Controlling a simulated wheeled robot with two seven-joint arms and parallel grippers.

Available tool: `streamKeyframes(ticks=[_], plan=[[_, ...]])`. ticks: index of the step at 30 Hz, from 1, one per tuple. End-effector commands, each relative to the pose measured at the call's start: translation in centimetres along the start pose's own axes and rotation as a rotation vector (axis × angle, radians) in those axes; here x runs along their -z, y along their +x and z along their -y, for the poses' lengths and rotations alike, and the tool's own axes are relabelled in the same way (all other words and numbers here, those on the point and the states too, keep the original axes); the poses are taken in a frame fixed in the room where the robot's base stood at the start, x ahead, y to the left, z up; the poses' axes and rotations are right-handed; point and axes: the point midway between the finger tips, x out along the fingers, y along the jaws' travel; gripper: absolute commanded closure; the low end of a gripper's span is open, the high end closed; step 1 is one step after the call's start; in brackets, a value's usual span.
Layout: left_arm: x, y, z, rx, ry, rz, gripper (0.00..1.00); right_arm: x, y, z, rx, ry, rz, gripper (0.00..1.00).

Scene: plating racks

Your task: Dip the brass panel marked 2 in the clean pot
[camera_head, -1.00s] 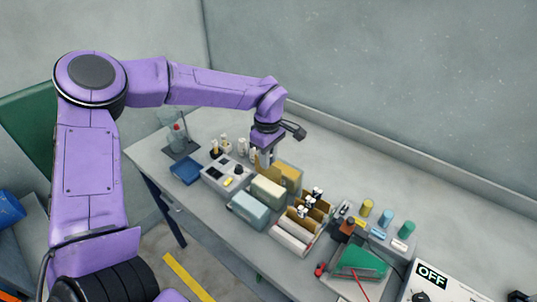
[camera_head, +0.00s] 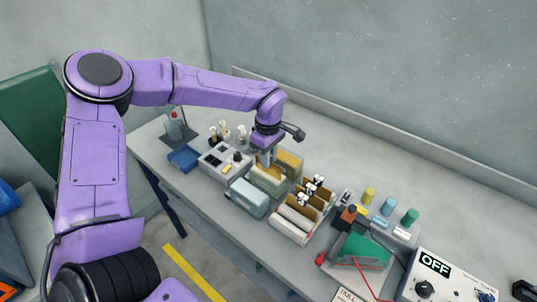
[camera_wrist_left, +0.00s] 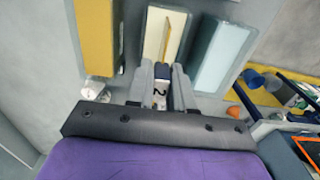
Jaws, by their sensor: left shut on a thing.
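My left gripper (camera_head: 265,154) is shut on the brass panel marked 2 (camera_wrist_left: 171,38), holding it by its top holder. The number 2 shows on that holder between the fingers in the left wrist view. The panel hangs upright at the cream pot (camera_head: 262,183), which also shows in the wrist view (camera_wrist_left: 152,30). The panel's lower part lies within the pot's opening; how deep it sits I cannot tell. A yellow pot (camera_head: 290,162) stands behind and a light blue pot (camera_head: 248,198) in front. No label tells which pot is clean. My right gripper is out of view.
A rack (camera_head: 292,228) with several brass panels stands just right of the pots. A grey block with dark slots (camera_head: 222,160) and a blue tray (camera_head: 184,159) are on the left. A box reading OFF (camera_head: 435,265) stands at the right. The back table strip is clear.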

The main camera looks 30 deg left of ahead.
Motion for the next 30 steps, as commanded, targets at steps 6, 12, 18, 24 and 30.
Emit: streamKeyframes(ticks=[6, 12, 18, 24, 30], plan=[[0.0, 1.3, 0.0, -0.001, 0.001, 0.001, 1.0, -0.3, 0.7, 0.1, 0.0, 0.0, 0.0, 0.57], [0.0, 2.4, 0.0, 0.0, 0.001, 0.0, 1.0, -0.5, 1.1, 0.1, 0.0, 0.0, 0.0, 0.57], [0.0, 3.4, 0.0, 0.0, 0.001, 0.0, 1.0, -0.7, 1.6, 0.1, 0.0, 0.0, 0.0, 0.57], [0.0, 4.0, 0.0, -0.001, 0.0, 0.0, 1.0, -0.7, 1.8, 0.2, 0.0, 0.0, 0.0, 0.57], [0.0, 4.0, 0.0, -0.001, 0.0, 0.0, 1.0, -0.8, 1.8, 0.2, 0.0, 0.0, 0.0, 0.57]])
